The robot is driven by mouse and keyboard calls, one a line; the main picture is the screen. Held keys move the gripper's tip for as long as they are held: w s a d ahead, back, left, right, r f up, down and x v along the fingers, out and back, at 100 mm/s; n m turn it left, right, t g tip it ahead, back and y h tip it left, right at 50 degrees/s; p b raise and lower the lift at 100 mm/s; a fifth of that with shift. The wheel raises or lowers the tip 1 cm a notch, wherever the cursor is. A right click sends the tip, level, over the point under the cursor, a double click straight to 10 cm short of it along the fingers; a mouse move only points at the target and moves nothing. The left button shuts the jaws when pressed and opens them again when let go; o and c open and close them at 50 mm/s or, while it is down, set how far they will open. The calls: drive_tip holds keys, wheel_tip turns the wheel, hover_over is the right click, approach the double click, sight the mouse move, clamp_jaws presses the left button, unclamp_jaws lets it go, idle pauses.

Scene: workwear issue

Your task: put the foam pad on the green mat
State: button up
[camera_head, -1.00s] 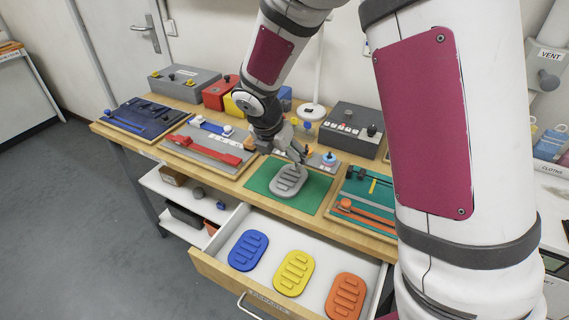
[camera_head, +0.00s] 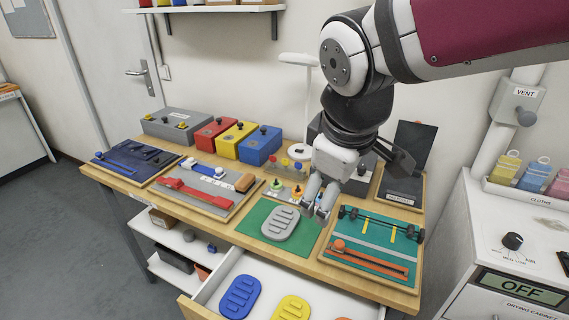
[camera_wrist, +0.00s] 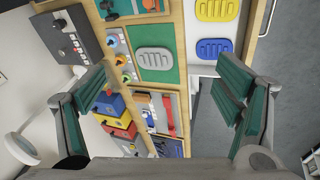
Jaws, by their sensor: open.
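The grey, ribbed oval foam pad (camera_head: 281,223) lies flat on the green mat (camera_head: 254,214) near the table's front edge. In the wrist view the pad (camera_wrist: 154,59) lies inside the mat's edges, with bare green mat (camera_wrist: 176,76) around it. My gripper (camera_head: 314,211) is above the table, a little to the right of the pad in the head view. Its fingers are spread wide and empty in the wrist view (camera_wrist: 165,78), and it is apart from the pad.
The open drawer (camera_head: 214,290) below the mat holds a blue pad (camera_head: 240,297), a yellow pad (camera_head: 291,309) and a partly cut-off orange one. Tool boards flank the mat: a grey one (camera_head: 190,183) at left, a teal one (camera_head: 370,244) at right. Coloured boxes (camera_head: 258,147) stand behind.

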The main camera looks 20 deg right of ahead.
drive_tip(key=s+a+r+m+t+y, duration=0.1)
drive_tip(key=s+m, duration=0.6)
drive_tip(key=s, duration=0.1)
drive_tip(key=shift+s+a+y, duration=0.3)
drive_tip(key=shift+s, duration=0.05)
